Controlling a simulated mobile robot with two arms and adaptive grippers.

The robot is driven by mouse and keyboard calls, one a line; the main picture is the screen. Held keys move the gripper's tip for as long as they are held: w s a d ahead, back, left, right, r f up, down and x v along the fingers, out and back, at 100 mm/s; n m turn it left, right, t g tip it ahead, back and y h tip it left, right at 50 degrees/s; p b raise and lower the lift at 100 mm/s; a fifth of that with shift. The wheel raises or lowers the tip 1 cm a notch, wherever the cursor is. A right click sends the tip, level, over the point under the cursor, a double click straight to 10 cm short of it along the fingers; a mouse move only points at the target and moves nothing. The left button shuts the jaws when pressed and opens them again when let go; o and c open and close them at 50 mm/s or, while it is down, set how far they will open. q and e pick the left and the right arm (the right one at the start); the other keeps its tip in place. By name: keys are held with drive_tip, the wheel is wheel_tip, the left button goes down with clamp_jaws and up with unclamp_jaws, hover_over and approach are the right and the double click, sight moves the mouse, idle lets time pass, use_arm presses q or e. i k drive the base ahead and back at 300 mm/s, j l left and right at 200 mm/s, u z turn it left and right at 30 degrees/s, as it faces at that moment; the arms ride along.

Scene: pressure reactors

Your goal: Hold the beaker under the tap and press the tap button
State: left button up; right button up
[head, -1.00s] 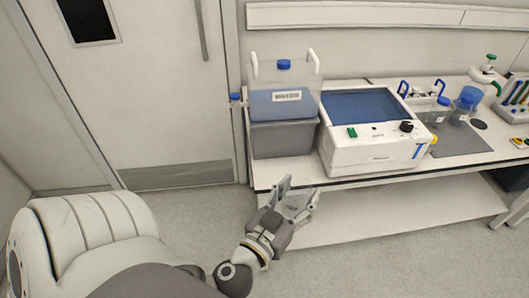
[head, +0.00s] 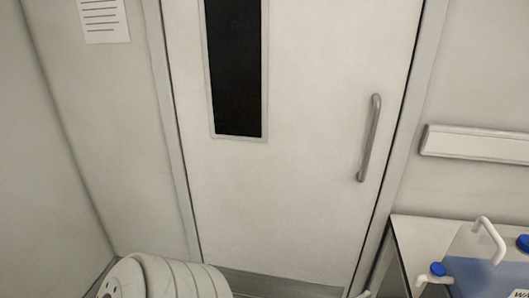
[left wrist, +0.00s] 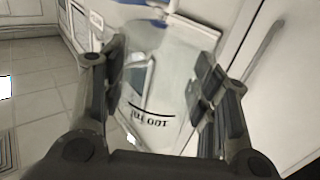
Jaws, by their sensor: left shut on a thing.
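In the left wrist view my left gripper (left wrist: 160,82) is shut on a clear beaker (left wrist: 150,105), with a finger on each side of it. The beaker has black marking that reads like 100 ml. In the head view a container of blue liquid (head: 475,272) stands at the lower right, cut off by the frame. A white tap with a blue top (head: 437,269) sticks out on its left side. What is under the tap is out of frame. My grippers do not show clearly in the head view, and my right gripper is in neither view.
A closed door (head: 310,160) with a vertical handle (head: 370,138) fills the middle of the head view. The bench top (head: 405,235) carries the container at the right. A wall rail (head: 475,144) runs above it.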

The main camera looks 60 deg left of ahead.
sight(438, 269)
drive_tip(key=j, duration=1.05)
drive_tip(key=j+z, duration=0.1)
drive_tip(key=z, duration=0.85)
drive_tip(key=j+z, duration=0.15)
drive_tip(key=z, duration=0.75)
drive_tip(key=j+z, duration=0.1)
drive_tip(key=z, duration=0.35)
drive_tip(key=k+j, duration=0.4)
drive_tip(key=j, duration=0.15)
drive_tip(key=k+j+z, duration=0.1)
drive_tip(key=k+j, duration=0.3)
drive_tip(key=j, duration=0.1)
